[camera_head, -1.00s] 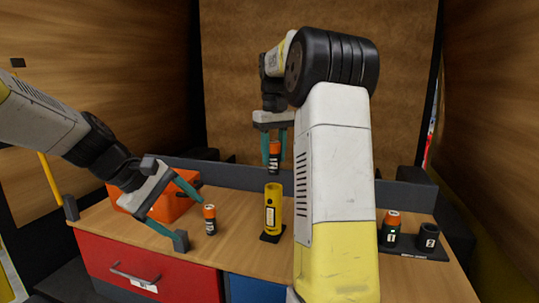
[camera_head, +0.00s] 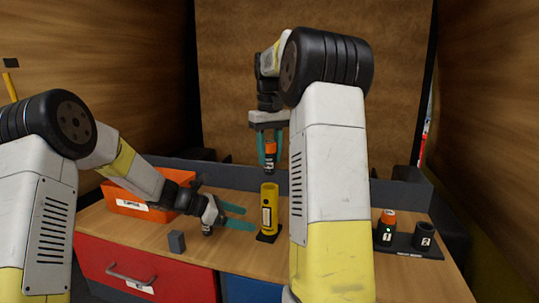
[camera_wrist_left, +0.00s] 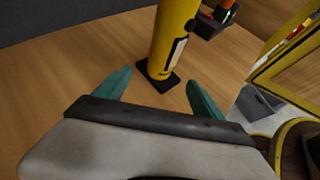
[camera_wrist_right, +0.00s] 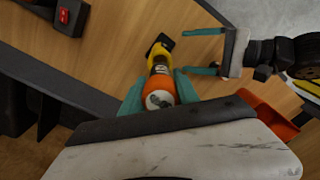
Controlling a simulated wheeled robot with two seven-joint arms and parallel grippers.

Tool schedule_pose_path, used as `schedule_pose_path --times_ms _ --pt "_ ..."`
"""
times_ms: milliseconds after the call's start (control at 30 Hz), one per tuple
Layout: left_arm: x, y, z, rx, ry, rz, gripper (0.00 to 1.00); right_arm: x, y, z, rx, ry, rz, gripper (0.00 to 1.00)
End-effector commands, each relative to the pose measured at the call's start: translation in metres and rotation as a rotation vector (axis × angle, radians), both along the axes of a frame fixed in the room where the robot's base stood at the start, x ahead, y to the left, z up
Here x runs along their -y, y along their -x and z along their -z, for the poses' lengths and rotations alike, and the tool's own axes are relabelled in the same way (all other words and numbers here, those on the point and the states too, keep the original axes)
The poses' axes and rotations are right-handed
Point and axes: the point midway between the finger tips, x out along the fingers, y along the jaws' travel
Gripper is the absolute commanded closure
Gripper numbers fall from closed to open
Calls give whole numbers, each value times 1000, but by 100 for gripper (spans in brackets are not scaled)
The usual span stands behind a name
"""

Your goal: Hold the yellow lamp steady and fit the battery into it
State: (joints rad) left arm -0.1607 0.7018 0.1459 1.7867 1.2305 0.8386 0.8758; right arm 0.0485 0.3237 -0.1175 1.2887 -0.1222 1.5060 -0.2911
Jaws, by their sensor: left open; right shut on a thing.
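The yellow lamp (camera_head: 269,212) stands upright on a small dark base on the bench; it also shows in the left wrist view (camera_wrist_left: 172,38). My right gripper (camera_head: 269,160) is shut on an orange-and-black battery (camera_head: 270,151), held upright above the lamp and apart from it. In the right wrist view the battery (camera_wrist_right: 160,88) lines up roughly with the lamp (camera_wrist_right: 158,50) below. My left gripper (camera_head: 246,217) is low over the bench left of the lamp. It is open and empty, fingers pointing at the lamp, which stands just beyond the fingertips.
Another battery (camera_head: 207,230) stands on the bench, mostly hidden by my left gripper. A grey block (camera_head: 176,241) sits near the front edge. An orange bin (camera_head: 128,201) is at the back left. A dark charger (camera_head: 408,244) at the right holds a battery in slot 1; slot 2 looks empty.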

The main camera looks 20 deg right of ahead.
Motion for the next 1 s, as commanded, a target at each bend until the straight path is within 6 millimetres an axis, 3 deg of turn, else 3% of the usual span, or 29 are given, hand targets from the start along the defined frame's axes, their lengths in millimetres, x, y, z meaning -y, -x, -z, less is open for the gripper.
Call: schedule_pose_path --times_ms 600,1000 --pt "71 1 39 2 -1 2 21 0 0 0 1 0 0 100" --pt "81 1 44 4 -2 2 21 0 0 0 1 0 0 100"
